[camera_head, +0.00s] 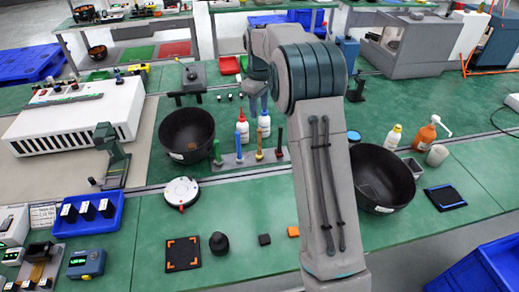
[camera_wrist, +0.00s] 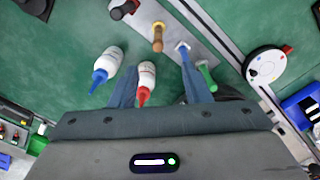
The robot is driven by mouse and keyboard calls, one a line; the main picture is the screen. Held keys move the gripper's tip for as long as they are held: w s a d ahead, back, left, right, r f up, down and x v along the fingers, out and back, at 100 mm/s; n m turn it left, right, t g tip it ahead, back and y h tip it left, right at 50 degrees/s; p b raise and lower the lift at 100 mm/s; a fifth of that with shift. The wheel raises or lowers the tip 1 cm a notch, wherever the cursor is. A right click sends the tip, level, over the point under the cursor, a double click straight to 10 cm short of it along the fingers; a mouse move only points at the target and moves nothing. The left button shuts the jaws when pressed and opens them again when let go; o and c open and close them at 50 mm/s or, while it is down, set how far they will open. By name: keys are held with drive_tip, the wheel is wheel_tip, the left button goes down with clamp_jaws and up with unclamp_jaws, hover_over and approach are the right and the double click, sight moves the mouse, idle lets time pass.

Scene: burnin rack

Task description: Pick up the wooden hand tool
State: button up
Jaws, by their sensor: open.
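The wooden hand tool (camera_wrist: 158,38), with a brown handle, stands in a grey rack (camera_wrist: 203,45) in the wrist view. In the head view the tool (camera_head: 259,146) is the yellow-brown one between the blue and dark tools. My gripper (camera_wrist: 160,72) is open and empty, its two blue-grey fingers spread. The wooden tool shows beyond the fingertips, apart from them. In the head view my gripper (camera_head: 258,108) hangs behind the rack, above the white bottles.
A blue tool (camera_head: 241,146), a green tool (camera_head: 217,152) and a dark tool (camera_head: 279,141) share the rack. White bottles with red (camera_wrist: 145,82) and blue (camera_wrist: 106,68) caps stand close to my fingers. Black bowls (camera_head: 187,135) flank the rack. The bench in front is partly clear.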

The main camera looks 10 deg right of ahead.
sight(259, 130)
wheel_tip(259, 130, down, 8)
drive_tip(key=shift+p, duration=0.45)
drive_tip(key=shift+w+d+f+p, duration=0.1)
drive_tip(key=shift+f+p, duration=0.4)
drive_tip(key=shift+f, duration=0.9)
drive_tip(key=shift+w+f+p, duration=0.1)
drive_tip(key=shift+f+p, duration=0.35)
drive_tip(key=shift+f, duration=0.9)
clamp_jaws()
